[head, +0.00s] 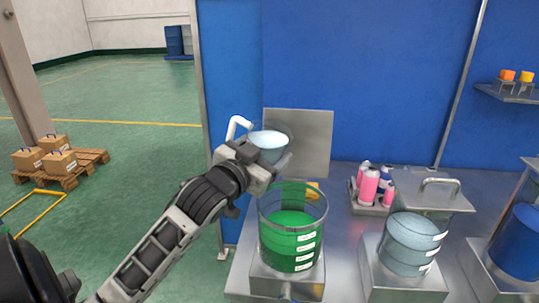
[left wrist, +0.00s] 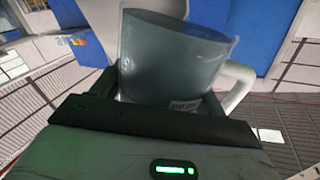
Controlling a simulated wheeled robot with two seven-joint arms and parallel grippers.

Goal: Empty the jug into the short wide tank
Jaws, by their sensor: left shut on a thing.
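My left gripper (head: 268,170) is shut on the clear jug (head: 272,153), which has a white handle and holds pale liquid. The jug looks about upright, held in the air behind and above the tank of green liquid (head: 290,240). In the left wrist view, the jug (left wrist: 170,60) sits between the fingers, with its handle on the right. The green tank is clear, open-topped and part filled, with white labels. A smaller clear tank of pale blue liquid (head: 410,245) stands to its right. I cannot tell for sure which one is the short wide tank. My right gripper is out of view.
A blue tank (head: 520,245) is cut off at the right edge. A handled steel lid (head: 430,195) is behind the pale blue tank. Pink cans (head: 368,186) stand in a tray behind. An upright steel plate (head: 312,140) is behind the jug. Boxes on a pallet (head: 62,180) are far left.

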